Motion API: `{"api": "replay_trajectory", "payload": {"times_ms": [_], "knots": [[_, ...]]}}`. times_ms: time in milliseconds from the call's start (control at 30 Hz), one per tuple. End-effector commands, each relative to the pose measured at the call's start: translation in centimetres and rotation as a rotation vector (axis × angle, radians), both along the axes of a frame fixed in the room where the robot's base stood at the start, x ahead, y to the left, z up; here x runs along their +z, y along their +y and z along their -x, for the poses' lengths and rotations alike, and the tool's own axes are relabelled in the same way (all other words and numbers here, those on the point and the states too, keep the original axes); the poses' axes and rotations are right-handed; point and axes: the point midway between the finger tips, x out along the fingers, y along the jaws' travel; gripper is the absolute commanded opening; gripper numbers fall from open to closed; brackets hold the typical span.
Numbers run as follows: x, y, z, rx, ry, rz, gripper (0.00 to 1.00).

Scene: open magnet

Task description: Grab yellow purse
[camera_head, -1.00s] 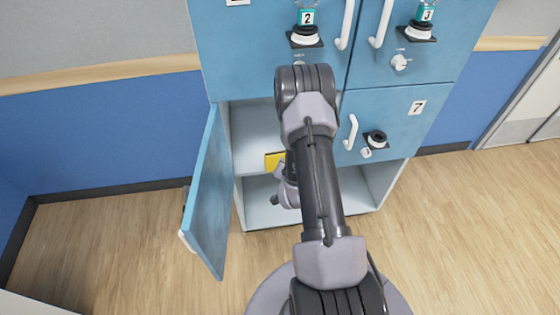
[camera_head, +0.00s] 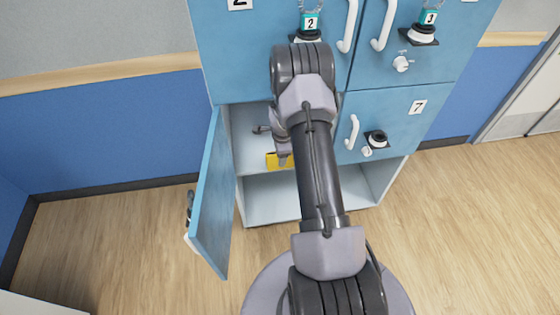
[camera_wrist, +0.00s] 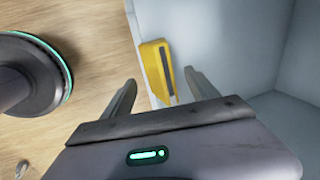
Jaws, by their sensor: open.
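The yellow purse (camera_head: 274,161) lies at the front of the upper shelf inside the open locker compartment. My arm hides part of it in the head view. In the wrist view the purse (camera_wrist: 152,62) stands as a yellow block with a dark stripe, close to the locker's pale wall. My gripper (camera_wrist: 160,76) is open, with one finger on each side of the purse's near end in the picture. I cannot tell whether the fingers touch it. In the head view my gripper (camera_head: 281,150) is at the compartment opening, just above the purse.
The open blue door (camera_head: 212,195) stands out to the left of the compartment. A shut door numbered 7 (camera_head: 400,115) with a white handle is to the right. The lower shelf space (camera_head: 280,200) looks empty. Wood floor (camera_head: 110,245) is clear at the left.

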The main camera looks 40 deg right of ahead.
Motion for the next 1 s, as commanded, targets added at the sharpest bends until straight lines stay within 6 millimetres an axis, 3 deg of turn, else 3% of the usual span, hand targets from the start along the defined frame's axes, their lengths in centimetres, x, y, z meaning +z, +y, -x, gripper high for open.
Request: {"api": "replay_trajectory", "payload": {"times_ms": [200,433,767,1000], "knots": [[-4.6,-0.3,-0.8,0.000,0.002,-0.001,0.68],[-4.5,-0.4,-1.0,0.001,0.001,0.000,0.66],[-4.5,-0.4,-1.0,0.001,0.001,0.000,0.01],[-4.5,-0.4,-1.0,0.001,0.001,0.000,0.00]]}}
